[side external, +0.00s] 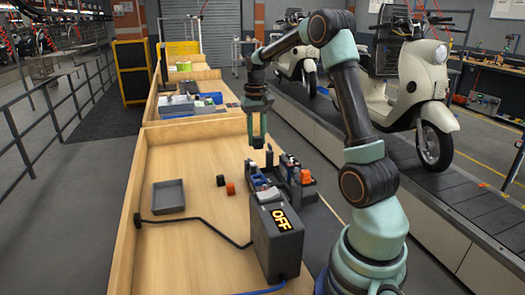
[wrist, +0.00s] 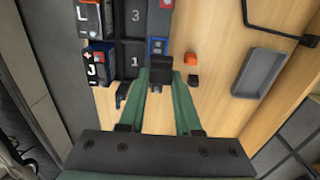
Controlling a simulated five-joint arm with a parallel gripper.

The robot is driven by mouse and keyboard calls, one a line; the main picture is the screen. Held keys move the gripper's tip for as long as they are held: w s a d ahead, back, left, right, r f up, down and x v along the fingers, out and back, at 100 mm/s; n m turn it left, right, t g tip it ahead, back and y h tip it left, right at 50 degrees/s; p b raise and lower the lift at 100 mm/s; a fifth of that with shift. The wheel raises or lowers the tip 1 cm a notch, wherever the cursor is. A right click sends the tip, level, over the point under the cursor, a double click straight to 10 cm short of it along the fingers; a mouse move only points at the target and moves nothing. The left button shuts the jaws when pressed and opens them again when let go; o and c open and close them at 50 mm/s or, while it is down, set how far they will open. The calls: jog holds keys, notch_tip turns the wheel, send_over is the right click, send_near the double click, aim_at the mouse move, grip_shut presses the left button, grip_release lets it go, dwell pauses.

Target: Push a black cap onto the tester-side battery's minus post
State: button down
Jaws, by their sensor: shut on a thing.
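My gripper (wrist: 160,75) is shut on a black cap (wrist: 160,62), held between the fingertips in the wrist view. In the side view my gripper (side external: 257,140) hangs above the table, behind the dark battery rack (side external: 307,192). Two batteries with red and white labels stand at the left of the wrist view. The upper one (wrist: 88,17) appears to be on the tester side; the lower one (wrist: 97,58) shows a red plus mark. I cannot make out the minus post. The held cap is apart from both batteries, to their right in the wrist view.
A loose orange cap (side external: 231,188) and a black cap (side external: 221,180) lie on the table near a grey tray (side external: 168,196). The grey tester (side external: 277,240) reads OFF, and its cable crosses the table. Scooters stand on the conveyor (side external: 400,165) at the right.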

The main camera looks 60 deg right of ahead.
send_near(295, 170)
jog(key=d, duration=0.1)
jog(key=shift+w+f, duration=0.2)
jog(key=shift+f, duration=2.2)
jog(key=shift+f, duration=1.15)
jog(key=c, duration=0.5)
grip_release()
notch_tip(295, 170, up, 12)
jog(key=shift+r, duration=0.1)
